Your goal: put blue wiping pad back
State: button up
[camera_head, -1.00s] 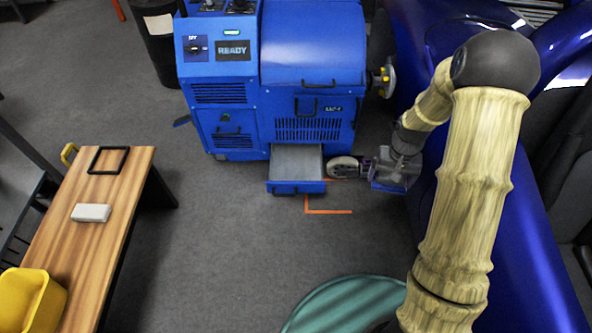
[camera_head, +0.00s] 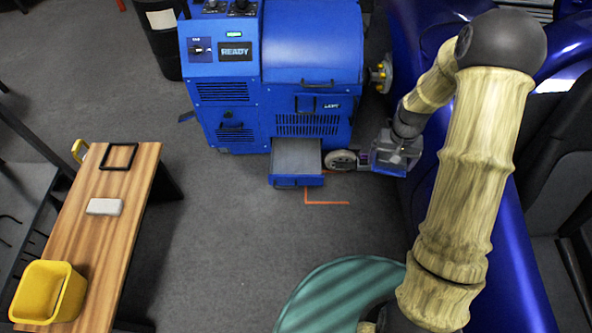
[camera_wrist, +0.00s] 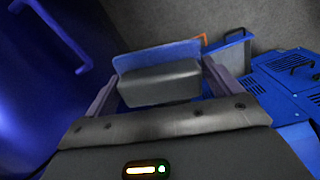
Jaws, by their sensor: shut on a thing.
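The blue wiping pad is a flat blue plate (camera_wrist: 158,56) with a dark grey block grip (camera_wrist: 158,83). My gripper (camera_wrist: 161,88) is shut on the block, with one finger on each side. In the head view, my gripper (camera_head: 397,148) holds the pad (camera_head: 388,170) to the right of the dynamometer's lower corner, beside the dark blue car body. The pad's underside is hidden. A black rectangular frame (camera_head: 103,157) lies empty at the far end of the wooden bench (camera_head: 85,245).
The blue dynamometer (camera_head: 310,60) has its low drawer (camera_head: 297,181) pulled out, with a bare grey inside. An orange corner mark (camera_head: 325,202) is on the floor. A white block (camera_head: 104,207) and yellow bin (camera_head: 40,291) stand on the bench. Grey floor between is clear.

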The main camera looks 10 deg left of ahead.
notch_tip(320, 180, up, 25)
jog(key=s+p, duration=0.2)
jog(key=p, duration=3.3)
jog(key=shift+s+r, duration=0.15)
